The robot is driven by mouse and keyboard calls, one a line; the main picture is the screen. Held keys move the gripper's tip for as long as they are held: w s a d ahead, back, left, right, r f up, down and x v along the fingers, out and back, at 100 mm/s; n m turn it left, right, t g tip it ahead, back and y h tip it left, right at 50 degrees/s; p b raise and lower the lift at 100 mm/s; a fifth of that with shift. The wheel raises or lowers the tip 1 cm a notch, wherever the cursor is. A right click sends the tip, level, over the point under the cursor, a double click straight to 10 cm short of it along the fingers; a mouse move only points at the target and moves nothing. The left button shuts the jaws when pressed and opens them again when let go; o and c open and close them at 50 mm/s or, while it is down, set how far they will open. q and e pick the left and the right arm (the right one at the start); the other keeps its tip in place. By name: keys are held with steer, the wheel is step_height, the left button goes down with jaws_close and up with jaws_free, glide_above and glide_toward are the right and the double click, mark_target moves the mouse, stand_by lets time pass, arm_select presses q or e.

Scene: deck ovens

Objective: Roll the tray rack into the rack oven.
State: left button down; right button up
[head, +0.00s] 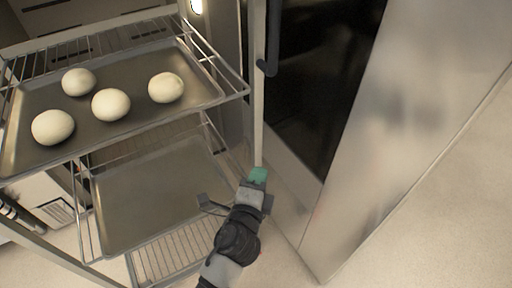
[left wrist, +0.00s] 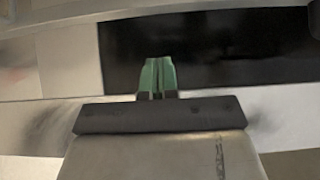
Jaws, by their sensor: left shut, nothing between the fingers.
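The tray rack (head: 240,82) fills the left of the head view. Its upper tray (head: 140,130) holds several pale dough balls (head: 110,104); the lower tray (head: 160,190) is bare. Behind it is a lit steel interior with a lamp (head: 196,6), which looks like the rack oven. I cannot tell how far the rack is inside.
A wide steel panel (head: 410,110) runs down the right of the door. Pale floor (head: 430,225) is clear at the lower right. A floor grate (head: 55,213) shows at the left, behind the rack's upright.

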mark_target(258, 141)
arm_select(q)
steer(key=shift+w+a+p, duration=0.15)
steer(key=shift+w, duration=1.2)
steer(key=shift+w+a+p, duration=0.15)
steer(key=shift+w+a, duration=0.05)
steer(key=shift+w, duration=1.2)
steer(key=shift+w+a+p, duration=0.15)
steer(key=shift+w, duration=1.2)
